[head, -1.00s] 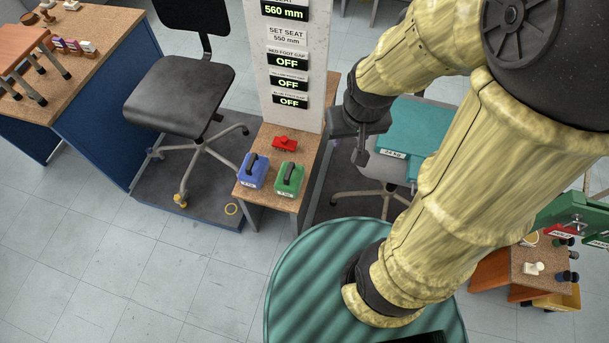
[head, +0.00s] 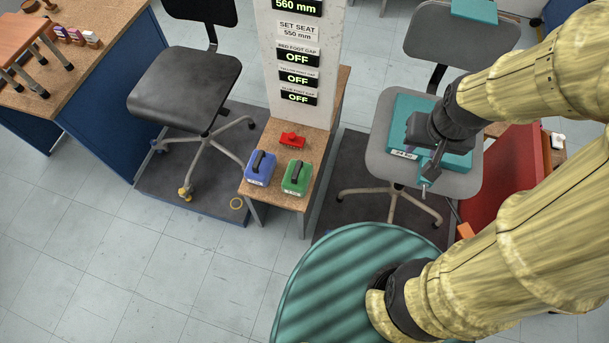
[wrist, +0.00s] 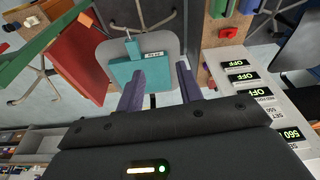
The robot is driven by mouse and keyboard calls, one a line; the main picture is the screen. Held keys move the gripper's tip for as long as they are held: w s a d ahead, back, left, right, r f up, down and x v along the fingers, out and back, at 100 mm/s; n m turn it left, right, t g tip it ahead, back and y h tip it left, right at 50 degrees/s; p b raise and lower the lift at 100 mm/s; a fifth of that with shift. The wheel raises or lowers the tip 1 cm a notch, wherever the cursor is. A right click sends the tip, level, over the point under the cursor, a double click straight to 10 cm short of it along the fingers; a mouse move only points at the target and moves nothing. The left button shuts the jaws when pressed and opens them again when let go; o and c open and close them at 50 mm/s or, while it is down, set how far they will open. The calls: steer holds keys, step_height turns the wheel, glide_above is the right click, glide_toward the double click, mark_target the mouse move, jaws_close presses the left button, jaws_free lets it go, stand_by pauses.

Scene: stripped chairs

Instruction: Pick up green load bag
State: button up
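The green load bag (head: 297,178), a small box with a black handle, stands on a low wooden stand (head: 283,201). It is to the right of a blue bag (head: 260,168) and in front of a red piece (head: 292,141). In the wrist view, part of a green thing at the top edge (wrist: 217,8) looks like the same bag. My gripper (head: 428,182) is right of the stand, over the grey chair seat with a teal block (head: 403,110). In the wrist view its two fingers (wrist: 161,86) are apart with nothing between them.
A sign post (head: 298,60) rises behind the bags. A black chair (head: 185,90) stands left of the stand and a grey chair (head: 465,178) right of it. A red panel (head: 510,185) is further right. Floor in front of the stand is clear.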

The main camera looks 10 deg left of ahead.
steer(key=o, duration=0.5)
steer(key=shift+f, duration=0.2)
steer(key=o, duration=0.9)
step_height(320, 180, down, 9)
steer(key=a+m+g+y+b, duration=0.1)
steer(key=a+m+g+b, duration=0.1)
steer(key=b, duration=0.3)
steer(key=shift+w+f+g, duration=0.2)
steer(key=shift+w+g, duration=0.15)
steer(key=shift+g, duration=0.05)
steer(key=w+a+f+m+y+b, duration=0.3)
steer(key=a+f+m+y+b, duration=0.2)
steer(key=f, duration=0.7)
steer(key=w+a+f+m+t+y+b, duration=0.1)
steer(key=w+a+f+m+y+b, duration=0.3)
steer(key=f+b, duration=0.4)
steer(key=w+a+f+m+y+b, duration=0.3)
steer(key=a+f+m+y+b, duration=0.4)
steer(key=f, duration=1)
steer(key=shift+w+f+m+t+y, duration=0.4)
steer(key=shift+m+y, duration=0.1)
